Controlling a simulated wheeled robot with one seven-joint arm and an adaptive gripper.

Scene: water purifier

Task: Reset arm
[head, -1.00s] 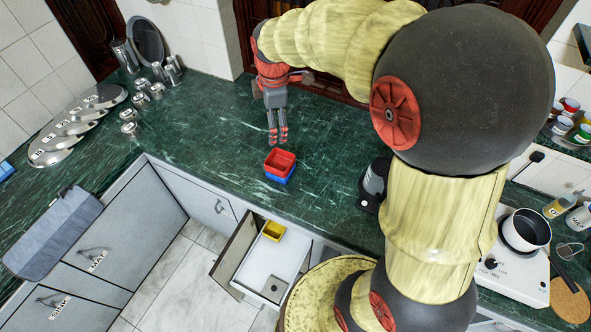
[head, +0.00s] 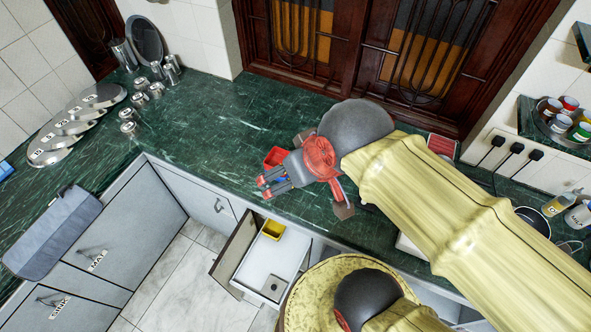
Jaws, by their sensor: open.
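My gripper (head: 266,188) is open and empty. It is above the front part of the green counter (head: 205,120), over the small containers. My arm comes in from the right and covers part of the counter.
An open drawer (head: 262,268) below the counter holds a yellow container (head: 273,229). Steel plates (head: 75,125) and cups (head: 140,97) stand at the left. A tray of cups (head: 568,118) is at the far right. The counter's left middle is clear.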

